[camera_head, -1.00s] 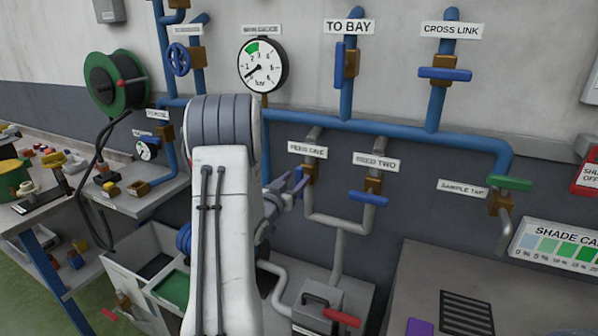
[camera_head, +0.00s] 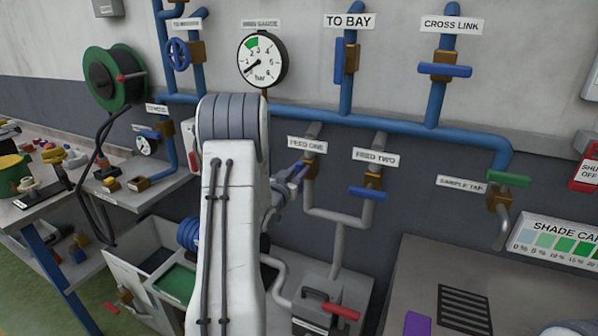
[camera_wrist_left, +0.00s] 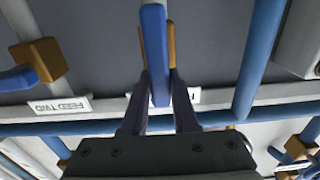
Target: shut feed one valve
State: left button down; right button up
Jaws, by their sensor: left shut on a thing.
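The feed one valve has a brass body (camera_head: 311,166) on a grey pipe under the FEED ONE label (camera_head: 307,144). Its blue lever (camera_wrist_left: 154,50) runs lengthwise, in line with the pipe, in the left wrist view. My left gripper (camera_wrist_left: 160,78) is shut on this lever, with a dark finger on either side. In the head view my left gripper (camera_head: 289,181) reaches the lever from the left, and the fingers partly hide it. My right gripper is not in view.
The feed two valve's blue lever (camera_head: 367,194) lies crosswise close on the right. A blue main pipe (camera_head: 400,126) runs above both feed valves. The pressure gauge (camera_head: 262,60) hangs above.

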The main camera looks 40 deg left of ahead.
pick_arm(q)
jog(key=shift+w+d+f+m+b, duration=0.1)
jog(key=shift+d+f+m+b, duration=0.35)
jog(key=shift+m+b, duration=3.3)
jog(key=shift+w+d+f+m+b, duration=0.1)
jog(key=shift+d+f+m+b, duration=0.35)
jog(key=shift+m+b, duration=3.35)
jog(key=shift+w+d+f+m+b, duration=0.1)
jog(key=shift+d+f+m+b, duration=0.85)
jog(key=shift+b, duration=5.05)
jog(key=shift+a+r+m, duration=0.45)
jog(key=shift+a+m, duration=0.1)
jog(key=shift+m, duration=0.05)
jog(key=c, duration=0.7)
grip_release()
jog(key=v, duration=1)
jog(key=shift+s, duration=0.25)
